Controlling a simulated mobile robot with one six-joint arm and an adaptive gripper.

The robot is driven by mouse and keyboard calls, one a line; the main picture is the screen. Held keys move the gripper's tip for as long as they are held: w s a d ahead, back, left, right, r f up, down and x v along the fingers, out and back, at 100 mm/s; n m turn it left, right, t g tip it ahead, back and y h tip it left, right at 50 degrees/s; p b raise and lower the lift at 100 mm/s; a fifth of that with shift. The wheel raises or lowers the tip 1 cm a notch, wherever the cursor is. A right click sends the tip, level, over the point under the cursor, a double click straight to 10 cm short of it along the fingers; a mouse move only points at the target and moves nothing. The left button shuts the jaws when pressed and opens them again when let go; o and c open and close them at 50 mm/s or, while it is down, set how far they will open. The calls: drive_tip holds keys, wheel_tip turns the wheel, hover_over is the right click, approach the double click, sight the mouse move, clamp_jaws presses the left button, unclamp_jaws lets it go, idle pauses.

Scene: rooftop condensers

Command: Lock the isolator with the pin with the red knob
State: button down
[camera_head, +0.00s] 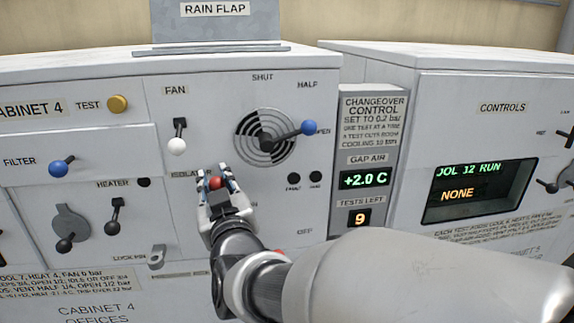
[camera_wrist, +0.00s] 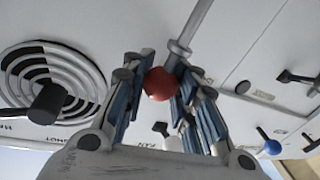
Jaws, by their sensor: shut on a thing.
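My gripper (camera_head: 215,182) is shut on the red knob (camera_head: 214,182) of the pin, in front of the cabinet panel at the ISOLATOR label (camera_head: 184,174). In the wrist view the red knob (camera_wrist: 159,83) sits between the fingers of my gripper (camera_wrist: 158,92). A grey rod with a collar (camera_wrist: 180,48) runs away from the knob toward the top edge; I cannot tell where its far end is. A metal bracket (camera_head: 157,257) stands beside the LOCK PIN label (camera_head: 129,257). My gripper and arm hide the isolator area behind them.
Close around are the white-knobbed fan switch (camera_head: 178,137), the blue-knobbed vent lever (camera_head: 291,133), the heater lever (camera_head: 114,215) and the blue filter knob (camera_head: 60,168). The changeover box (camera_head: 372,125) stands to the right.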

drive_tip(key=shift+f+b, duration=2.65)
drive_tip(key=shift+b, duration=0.15)
idle(1.4)
drive_tip(key=c, duration=1.2)
unclamp_jaws()
drive_tip(key=v, duration=1.2)
drive_tip(key=s+d+f+m+g+h+b, duration=0.2)
drive_tip(key=s+d+f+g+h+b, duration=0.15)
drive_tip(key=d+f, duration=0.6)
drive_tip(key=s+d+f+m+g+h+b, duration=0.25)
drive_tip(key=s+d+f+g, duration=0.25)
drive_tip(key=d+f, duration=0.45)
drive_tip(key=s+d+f+m+g+h+b, duration=0.1)
drive_tip(key=s+d+f+m+g, duration=0.1)
drive_tip(key=s+d, duration=0.5)
drive_tip(key=shift+s+d+f+m+g+h, duration=0.3)
drive_tip(key=shift+s+f+m+g+h, duration=0.1)
drive_tip(key=shift+s+g, duration=0.3)
